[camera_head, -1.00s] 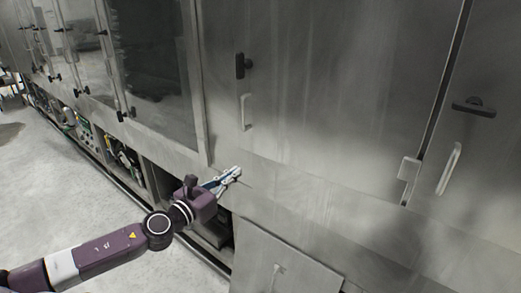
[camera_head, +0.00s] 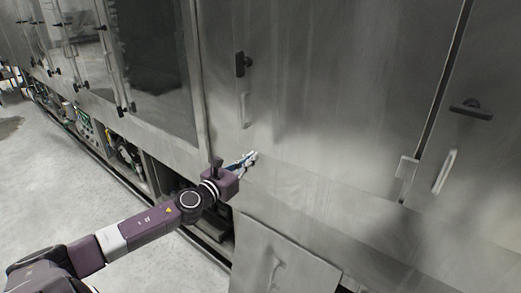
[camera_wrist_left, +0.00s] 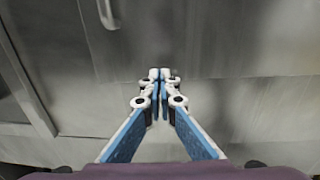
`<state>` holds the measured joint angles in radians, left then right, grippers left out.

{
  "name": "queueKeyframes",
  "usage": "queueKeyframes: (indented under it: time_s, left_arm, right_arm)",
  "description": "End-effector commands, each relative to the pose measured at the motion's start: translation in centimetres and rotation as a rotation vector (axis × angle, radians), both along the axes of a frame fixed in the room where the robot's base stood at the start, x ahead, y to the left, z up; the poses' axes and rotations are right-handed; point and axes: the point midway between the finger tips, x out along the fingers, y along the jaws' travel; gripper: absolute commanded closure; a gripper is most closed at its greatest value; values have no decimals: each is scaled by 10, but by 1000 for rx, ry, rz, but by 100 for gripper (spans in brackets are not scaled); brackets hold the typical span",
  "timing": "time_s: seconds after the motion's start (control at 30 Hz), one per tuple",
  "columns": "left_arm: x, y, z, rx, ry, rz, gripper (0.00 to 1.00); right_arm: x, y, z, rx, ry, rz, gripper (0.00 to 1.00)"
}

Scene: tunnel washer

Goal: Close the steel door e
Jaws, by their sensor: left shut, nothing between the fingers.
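The large steel door (camera_head: 345,75) fills the upper middle of the head view, with a black latch (camera_head: 240,64) and a pale handle (camera_head: 245,110) near its left side. I see no letter on it, so I cannot tell for sure that it is door e. A dark gap runs along its right side. My left gripper (camera_head: 253,156) is shut and empty, below the handle and close to the steel front; I cannot tell if it touches. In the left wrist view the fingertips (camera_wrist_left: 160,75) point at the steel, with the handle (camera_wrist_left: 107,14) above and left.
A panel with a black latch (camera_head: 471,108) and a pale handle (camera_head: 445,172) stands at the right. A lower panel (camera_head: 272,255) leans out below. Glazed doors (camera_head: 155,70) line the front to the left. The floor (camera_head: 60,190) at the left is clear.

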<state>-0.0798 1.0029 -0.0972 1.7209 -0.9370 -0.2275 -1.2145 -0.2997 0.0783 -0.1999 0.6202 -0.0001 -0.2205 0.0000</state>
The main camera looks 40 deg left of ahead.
Motion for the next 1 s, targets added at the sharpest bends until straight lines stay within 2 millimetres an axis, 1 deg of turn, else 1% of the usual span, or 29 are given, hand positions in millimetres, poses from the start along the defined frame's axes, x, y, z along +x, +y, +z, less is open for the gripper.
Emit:
queueKeyframes:
  time_s: [0.03, 0.3, 0.5, 0.67, 1.0]
  left_arm:
    - [6, 0, 3, -2, -3, 2, 100]
    - [34, 0, 3, -3, -3, -1, 100]
    - [48, 1, 2, -1, -2, 0, 100]
    - [53, 0, 1, 0, 0, -2, 100]
    - [53, 1, 0, 1, -1, -3, 100]
  right_arm:
    - [0, 1, 4, 1, 0, 0, 29]
    - [0, 1, 15, 1, 0, 0, 29]
    - [0, 1, 18, 1, 0, 0, 29]
    - [0, 1, 19, 1, 0, 0, 29]
    - [0, -1, 17, -1, 0, 1, 29]
